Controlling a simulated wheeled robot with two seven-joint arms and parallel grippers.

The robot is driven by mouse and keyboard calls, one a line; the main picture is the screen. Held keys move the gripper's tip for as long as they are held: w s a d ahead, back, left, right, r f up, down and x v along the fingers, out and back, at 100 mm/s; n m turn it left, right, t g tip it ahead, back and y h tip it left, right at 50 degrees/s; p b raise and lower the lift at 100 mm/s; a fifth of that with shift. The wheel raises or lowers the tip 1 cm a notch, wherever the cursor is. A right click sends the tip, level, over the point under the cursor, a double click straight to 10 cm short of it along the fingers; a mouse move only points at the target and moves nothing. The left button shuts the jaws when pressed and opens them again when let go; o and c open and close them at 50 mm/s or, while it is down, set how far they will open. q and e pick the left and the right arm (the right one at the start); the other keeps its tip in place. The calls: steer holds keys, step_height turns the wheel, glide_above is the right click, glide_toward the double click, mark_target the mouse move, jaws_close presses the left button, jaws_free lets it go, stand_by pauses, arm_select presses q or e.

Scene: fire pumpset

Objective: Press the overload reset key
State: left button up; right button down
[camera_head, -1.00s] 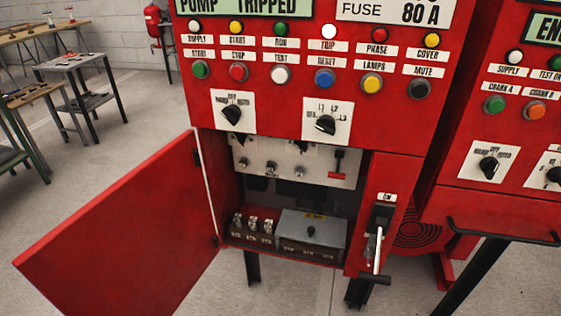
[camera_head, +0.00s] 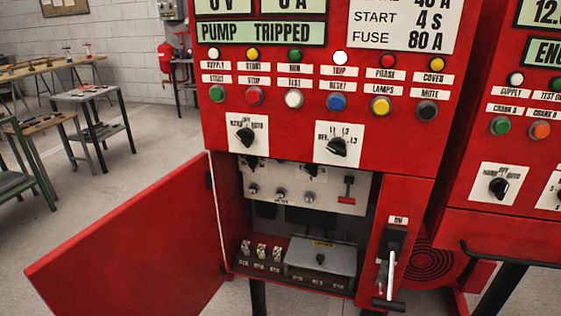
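The red pump cabinet (camera_head: 283,145) stands in front of me with its lower door (camera_head: 135,240) swung open to the left. Inside the compartment is a white plate (camera_head: 318,201) with several small knobs and a red T-shaped piece (camera_head: 347,187) at its right. I cannot read which part is the overload reset key. The display (camera_head: 261,31) reads PUMP TRIPPED, and the trip lamp (camera_head: 340,57) shows bright white. Neither gripper is in view.
A grey box (camera_head: 320,257) and several small fuse-like parts (camera_head: 262,251) sit on the compartment floor. A handle (camera_head: 391,258) sticks out at right. A second red cabinet (camera_head: 510,150) stands right. Tables (camera_head: 85,95) and open floor lie left.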

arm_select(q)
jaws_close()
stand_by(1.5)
